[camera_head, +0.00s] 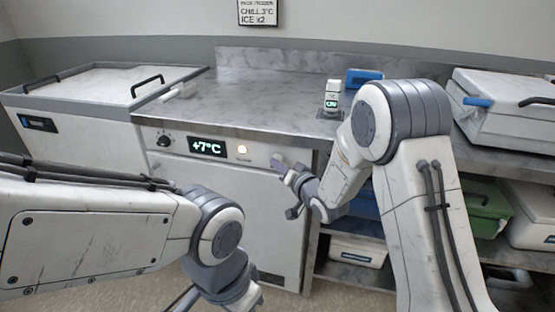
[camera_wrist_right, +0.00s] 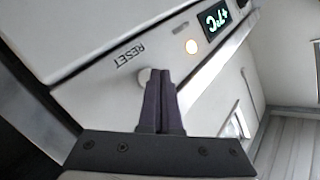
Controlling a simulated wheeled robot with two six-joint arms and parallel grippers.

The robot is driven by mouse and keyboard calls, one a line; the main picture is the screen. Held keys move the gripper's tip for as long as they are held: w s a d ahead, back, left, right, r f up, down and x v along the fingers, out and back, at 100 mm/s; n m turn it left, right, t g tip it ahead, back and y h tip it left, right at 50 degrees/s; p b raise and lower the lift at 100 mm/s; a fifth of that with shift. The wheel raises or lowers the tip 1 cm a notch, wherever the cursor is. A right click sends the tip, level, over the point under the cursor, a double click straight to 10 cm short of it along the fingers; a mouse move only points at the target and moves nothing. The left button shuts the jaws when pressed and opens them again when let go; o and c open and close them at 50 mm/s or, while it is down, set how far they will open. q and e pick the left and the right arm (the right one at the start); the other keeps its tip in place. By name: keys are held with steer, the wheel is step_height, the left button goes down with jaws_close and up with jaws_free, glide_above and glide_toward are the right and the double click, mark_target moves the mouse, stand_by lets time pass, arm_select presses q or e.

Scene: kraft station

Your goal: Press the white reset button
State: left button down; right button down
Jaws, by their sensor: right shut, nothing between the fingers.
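The white reset button (camera_wrist_right: 144,76) shows in the right wrist view beside the word RESET on the front panel of the cabinet. It is partly hidden by my fingertips. My right gripper (camera_head: 277,162) is shut and empty, its tips at the button; it also shows in the right wrist view (camera_wrist_right: 161,74). I cannot tell whether the tips touch the button. In the head view the tips largely cover the button. My left gripper (camera_head: 232,300) is at the bottom edge, partly cut off, so its jaws cannot be made out.
The panel has a dark knob (camera_head: 164,141), a display (camera_head: 207,147) reading +7°C and a lit amber lamp (camera_head: 242,149). Bins, including a green one (camera_head: 487,210), fill the shelves at right.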

steer(key=shift+w+d, duration=0.2)
steer(key=shift+w, duration=0.35)
stand_by(0.7)
steer(key=shift+s, duration=0.15)
steer(key=shift+s+a, duration=0.25)
steer(key=shift+s, duration=0.5)
steer(key=shift+s+a+b, duration=0.2)
steer(key=shift+s+a, duration=0.05)
steer(key=shift+s, duration=0.55)
steer(key=shift+s+a+b, duration=0.2)
steer(key=shift+s+a, duration=0.05)
steer(key=shift+s, duration=0.55)
steer(key=shift+s+a+b, duration=0.2)
steer(key=shift+s+a, duration=0.05)
steer(key=shift+s, duration=0.55)
